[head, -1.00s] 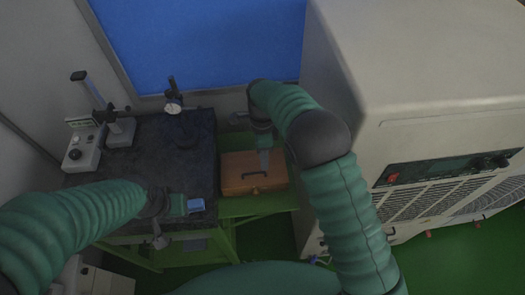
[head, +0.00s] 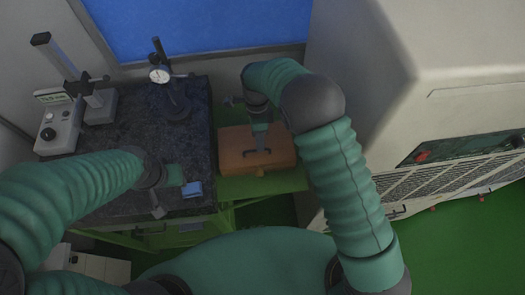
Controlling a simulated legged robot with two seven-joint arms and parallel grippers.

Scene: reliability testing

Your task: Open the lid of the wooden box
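The wooden box (head: 232,159) is orange-brown and sits on a green stand between the dark table and the large beige machine. Its lid is closed. A dark handle (head: 250,153) lies on top of the lid. My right gripper (head: 262,148) points down over the box with its fingertips at or very near the handle. I cannot tell whether its fingers are apart or closed on the handle. My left gripper (head: 190,189) is over the front right part of the dark table, away from the box, and its finger opening cannot be made out.
A dial gauge on a stand (head: 160,78) and a white instrument with a post (head: 60,125) stand on the dark stone table (head: 135,110). The beige machine (head: 440,50) blocks the right side. The green stand (head: 262,186) has bare room in front of the box.

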